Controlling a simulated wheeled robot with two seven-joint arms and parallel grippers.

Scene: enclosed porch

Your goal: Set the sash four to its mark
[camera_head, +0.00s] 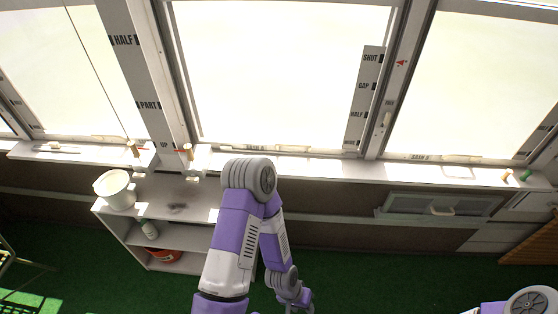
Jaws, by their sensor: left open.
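The middle window sash (270,149) has a pale bottom rail low in its frame, with a handle and a small label too blurred to read surely. A red arrow mark (401,62) is on the post right of that strip, near the height of SHUT. My left arm rises in front of the sill and bends down again. My left gripper (301,299) is at the bottom edge, open, well below the sash and apart from it. Only a link of my right arm shows at bottom right.
A shelf unit (130,232) stands at left with a white bucket (115,190) on top. The sill (320,168) runs across. Green floor (400,270) lies clear below.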

